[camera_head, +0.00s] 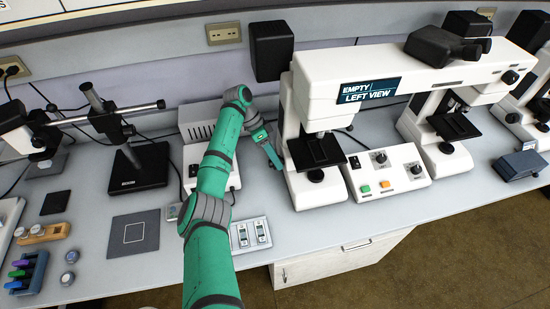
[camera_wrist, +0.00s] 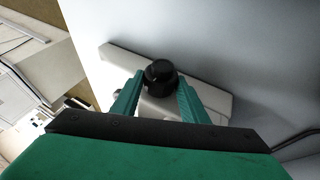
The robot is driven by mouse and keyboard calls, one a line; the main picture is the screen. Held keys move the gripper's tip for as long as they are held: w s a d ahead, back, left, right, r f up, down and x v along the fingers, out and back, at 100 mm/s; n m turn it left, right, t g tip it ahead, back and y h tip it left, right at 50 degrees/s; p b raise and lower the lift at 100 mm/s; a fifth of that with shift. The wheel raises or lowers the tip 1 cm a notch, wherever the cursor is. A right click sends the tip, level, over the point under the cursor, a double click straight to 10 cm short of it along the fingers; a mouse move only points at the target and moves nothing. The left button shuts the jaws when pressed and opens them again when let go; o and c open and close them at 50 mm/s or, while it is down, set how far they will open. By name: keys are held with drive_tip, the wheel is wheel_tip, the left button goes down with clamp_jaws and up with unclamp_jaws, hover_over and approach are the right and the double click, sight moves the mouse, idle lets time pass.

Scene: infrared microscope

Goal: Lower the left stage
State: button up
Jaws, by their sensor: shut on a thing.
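The left stage (camera_head: 316,150) is a black plate on the left white microscope (camera_head: 310,95), under its arm labelled "LEFT VIEW". My gripper (camera_head: 274,160) is at the left side of that microscope, beside its base and left of the stage. In the wrist view, my gripper's teal fingers (camera_wrist: 160,88) are on both sides of a round black knob (camera_wrist: 160,72), shut on it. The knob sits over a pale base. The head view does not clearly show this knob. The stage does not show in the wrist view.
A control box (camera_head: 388,176) with green and orange buttons and dials stands right of the left microscope. A second stage (camera_head: 455,126) is farther right. A grey-white device (camera_head: 200,150) stands behind my arm. A black-based stand (camera_head: 138,167) is at left.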

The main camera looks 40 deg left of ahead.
drive_tip(key=shift+s+f, duration=0.1)
drive_tip(key=o, duration=1.1)
drive_tip(key=shift+c, duration=0.2)
drive_tip(key=v, duration=1.1)
